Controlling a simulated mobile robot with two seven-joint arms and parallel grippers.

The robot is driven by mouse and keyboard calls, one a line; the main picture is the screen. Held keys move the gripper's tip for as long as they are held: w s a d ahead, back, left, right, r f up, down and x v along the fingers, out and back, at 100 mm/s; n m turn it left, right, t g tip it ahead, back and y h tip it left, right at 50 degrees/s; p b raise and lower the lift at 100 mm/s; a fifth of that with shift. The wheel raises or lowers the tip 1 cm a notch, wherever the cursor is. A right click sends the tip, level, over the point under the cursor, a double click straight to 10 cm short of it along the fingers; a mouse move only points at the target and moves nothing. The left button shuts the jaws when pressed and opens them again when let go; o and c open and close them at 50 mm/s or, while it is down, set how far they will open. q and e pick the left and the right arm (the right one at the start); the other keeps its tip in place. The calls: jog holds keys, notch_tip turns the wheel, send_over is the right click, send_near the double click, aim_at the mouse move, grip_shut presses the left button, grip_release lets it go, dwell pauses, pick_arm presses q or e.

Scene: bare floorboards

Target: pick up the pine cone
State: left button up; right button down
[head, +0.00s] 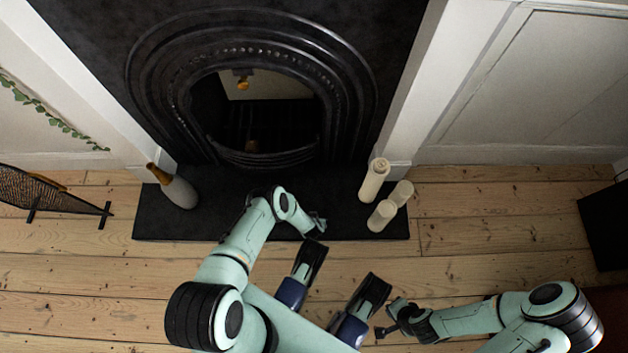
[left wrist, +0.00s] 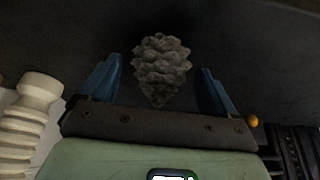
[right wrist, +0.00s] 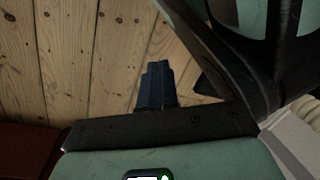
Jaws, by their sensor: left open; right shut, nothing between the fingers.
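The pine cone (left wrist: 161,70) is grey-brown and scaly, and lies against the dark hearth surface. In the left wrist view it sits between the two blue fingers of my left gripper (left wrist: 161,66), with visible gaps on both sides. That gripper is open. In the head view my left arm reaches over the black hearth, and I cannot make out the pine cone there. My right gripper (right wrist: 157,72) is shut and empty, with its blue fingers together. In the head view the right gripper (head: 382,331) is low over the floorboards, away from the hearth.
Several things stand around the black hearth (head: 220,224). Cream candles (head: 374,181) are at its right end and a pale vase (head: 178,190) at its left. The black fireplace (head: 255,85) is behind. A dark mesh screen (head: 48,192) is at far left. Floorboards (head: 480,235) on the right are clear.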

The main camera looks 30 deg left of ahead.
pick_arm(q)
jog(key=shift+w+f, duration=0.15)
jog(key=shift+f, duration=0.2)
pick_arm(e)
jog(key=shift+s+f+g, duration=0.3)
jog(key=shift+s+f, duration=0.2)
jog(key=shift+s, duration=0.3)
pick_arm(q)
jog(key=c, duration=1.1)
jog(key=shift+r, duration=0.1)
pick_arm(e)
jog(key=shift+w, duration=0.1)
